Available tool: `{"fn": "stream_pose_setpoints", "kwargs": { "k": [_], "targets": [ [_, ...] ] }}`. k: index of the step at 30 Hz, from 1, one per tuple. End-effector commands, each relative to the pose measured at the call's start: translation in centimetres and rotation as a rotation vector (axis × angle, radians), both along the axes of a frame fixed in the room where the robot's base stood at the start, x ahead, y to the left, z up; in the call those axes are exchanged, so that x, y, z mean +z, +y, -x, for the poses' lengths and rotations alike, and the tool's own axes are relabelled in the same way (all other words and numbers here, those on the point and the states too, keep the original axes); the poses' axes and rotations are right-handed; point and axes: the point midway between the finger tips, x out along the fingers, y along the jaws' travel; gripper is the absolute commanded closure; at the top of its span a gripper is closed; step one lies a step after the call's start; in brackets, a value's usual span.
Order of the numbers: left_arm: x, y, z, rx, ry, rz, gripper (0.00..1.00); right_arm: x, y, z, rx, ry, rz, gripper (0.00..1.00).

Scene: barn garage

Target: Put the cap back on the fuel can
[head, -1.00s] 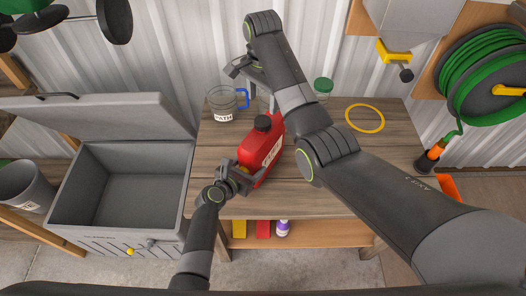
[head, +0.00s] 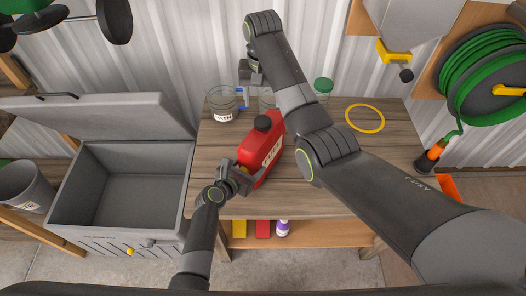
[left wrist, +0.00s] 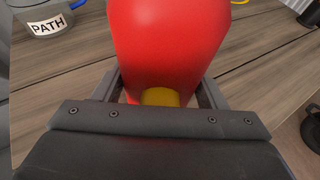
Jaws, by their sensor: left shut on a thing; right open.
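The red fuel can (head: 258,158) stands on the wooden workbench with a pale label on its right side. A black round piece (head: 263,122), which looks like the cap, is at its top; I cannot tell how it is seated. My left gripper (head: 240,174) is shut on the near lower part of the can. In the left wrist view the can's red body (left wrist: 165,40) fills the space between the fingers, with a yellow patch (left wrist: 160,97) low on it. My right gripper (head: 250,77) is open and apart from the can, near the bench's back edge; its fingers are partly hidden.
A green-lidded jar (head: 322,88) and a yellow ring (head: 365,118) are to the right. An open grey chest (head: 130,185) stands left of the bench.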

Motion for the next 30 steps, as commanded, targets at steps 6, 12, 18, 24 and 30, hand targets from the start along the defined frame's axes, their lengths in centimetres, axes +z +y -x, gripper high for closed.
{"fn": "stream_pose_setpoints", "kwargs": {
  "k": [6, 12, 18, 24, 30],
  "targets": [
    [-0.01, 0.02, 0.01, 0.0, 0.0, 0.0, 0.98, 0.0, 0.0, 0.0, 0.352, 0.0, 0.0, 0.38],
    [-0.01, 0.02, 0.01, 0.0, 0.0, 0.0, 0.98, 0.0, 0.0, 0.0, 0.679, 0.0, 0.0, 0.38],
    [-0.01, 0.02, 0.01, 0.0, 0.0, 0.0, 0.98, 0.0, 0.0, 0.0, 1.006, 0.0, 0.0, 0.38],
    [-0.02, 0.02, 0.01, 0.0, 0.0, 0.0, 0.98, 0.0, 0.0, 0.0, 1.334, 0.0, -0.001, 0.38],
    [-0.02, 0.02, 0.01, 0.0, 0.0, 0.0, 0.98, 0.0, 0.0, 0.0, 1.66, 0.0, -0.001, 0.38]
  ]
}}
